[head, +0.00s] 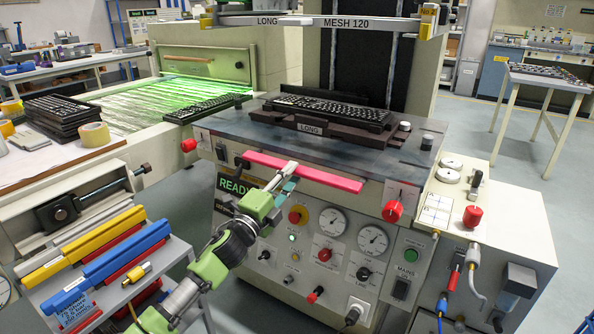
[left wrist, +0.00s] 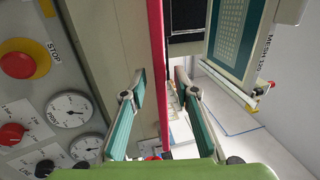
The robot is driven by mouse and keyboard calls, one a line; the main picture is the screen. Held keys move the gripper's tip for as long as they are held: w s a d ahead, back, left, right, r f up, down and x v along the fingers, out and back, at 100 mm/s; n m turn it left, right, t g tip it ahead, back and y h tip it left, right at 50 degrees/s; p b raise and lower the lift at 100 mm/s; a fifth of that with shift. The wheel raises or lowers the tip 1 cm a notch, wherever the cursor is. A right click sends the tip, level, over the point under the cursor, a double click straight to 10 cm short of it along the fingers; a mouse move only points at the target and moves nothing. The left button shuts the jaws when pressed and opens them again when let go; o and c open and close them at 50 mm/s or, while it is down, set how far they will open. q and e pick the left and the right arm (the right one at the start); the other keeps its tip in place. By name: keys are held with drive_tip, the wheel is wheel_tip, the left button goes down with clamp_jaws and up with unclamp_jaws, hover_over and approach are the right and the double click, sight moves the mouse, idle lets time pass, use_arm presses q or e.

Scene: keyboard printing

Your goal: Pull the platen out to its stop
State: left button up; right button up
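The platen (head: 380,155) appears to be the dark grey flat top at the front of the printing machine. It carries a dark brown nest labelled LONG (head: 310,128) with a black keyboard (head: 335,112) on it. A pinkish-red bar handle (head: 325,176) runs along its front edge. My left gripper (head: 287,180) is at the left-middle part of this bar. In the left wrist view, the red bar (left wrist: 157,60) runs between the two teal fingers (left wrist: 160,100), which are spread with a gap on each side. My right gripper is not in view.
Below the bar is a control panel with gauges (head: 332,222), knobs and a stop button (head: 298,214). A screen frame marked MESH 120 (head: 345,23) hangs above. A green-lit conveyor (head: 150,100) is at left.

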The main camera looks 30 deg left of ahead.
use_arm(q)
drive_tip(key=shift+x, duration=1.8)
drive_tip(key=shift+c, duration=0.4)
clamp_jaws()
drive_tip(key=shift+s+d+f, duration=0.1)
drive_tip(key=shift+d, duration=0.1)
